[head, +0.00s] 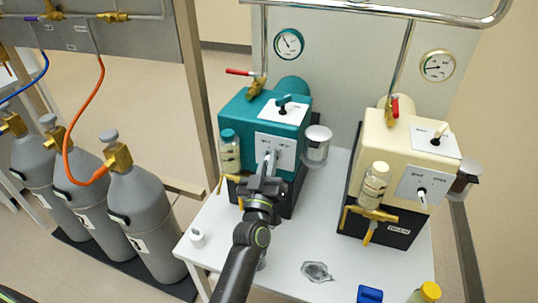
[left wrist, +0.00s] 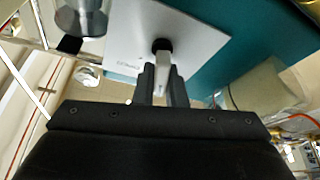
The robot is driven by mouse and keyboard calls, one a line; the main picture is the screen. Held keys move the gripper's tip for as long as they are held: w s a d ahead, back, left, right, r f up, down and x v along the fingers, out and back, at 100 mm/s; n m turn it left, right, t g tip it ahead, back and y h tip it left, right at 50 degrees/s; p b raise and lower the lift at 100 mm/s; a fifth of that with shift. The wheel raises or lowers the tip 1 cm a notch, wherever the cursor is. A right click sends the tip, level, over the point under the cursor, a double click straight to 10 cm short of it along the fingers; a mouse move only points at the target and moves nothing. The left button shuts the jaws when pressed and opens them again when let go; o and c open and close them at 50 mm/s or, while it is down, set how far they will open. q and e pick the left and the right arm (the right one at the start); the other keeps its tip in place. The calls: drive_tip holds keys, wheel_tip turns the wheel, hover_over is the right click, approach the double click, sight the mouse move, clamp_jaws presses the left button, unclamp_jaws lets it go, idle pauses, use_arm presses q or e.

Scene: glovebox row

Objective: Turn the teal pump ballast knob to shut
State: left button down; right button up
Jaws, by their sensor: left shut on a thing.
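The teal pump (head: 240,112) stands on the white table, with a white panel on its front. The ballast knob (left wrist: 163,70) is a pale lever on a dark hub on that panel, seen in the left wrist view. My left gripper (head: 268,168) is at the pump's front panel, and its two dark fingers (left wrist: 163,85) are closed on the knob's lever. In the head view the gripper covers most of the knob. The lever's exact setting and the panel's lettering cannot be read. My right gripper is not in view.
A cream pump (head: 372,160) stands to the right. A capped bottle (head: 229,155) and a clear jar (head: 316,148) flank the teal pump. Grey gas cylinders (head: 142,215) stand at left.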

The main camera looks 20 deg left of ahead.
use_arm(q)
drive_tip(key=shift+r+n+y+p, duration=0.1)
drive_tip(key=shift+n+y+p, duration=0.4)
drive_tip(key=shift+n+p, duration=0.6)
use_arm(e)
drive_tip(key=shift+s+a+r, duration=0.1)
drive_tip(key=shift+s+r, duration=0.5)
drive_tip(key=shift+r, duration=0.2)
use_arm(q)
drive_tip(key=shift+a+n+g+p, duration=0.1)
drive_tip(key=shift+n+g+p, duration=0.2)
drive_tip(key=shift+n+p, duration=0.25)
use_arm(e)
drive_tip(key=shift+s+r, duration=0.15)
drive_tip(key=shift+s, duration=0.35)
use_arm(q)
drive_tip(key=c, duration=1.5)
unclamp_jaws()
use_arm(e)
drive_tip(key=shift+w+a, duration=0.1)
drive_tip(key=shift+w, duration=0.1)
use_arm(q)
drive_tip(key=shift+f, duration=0.2)
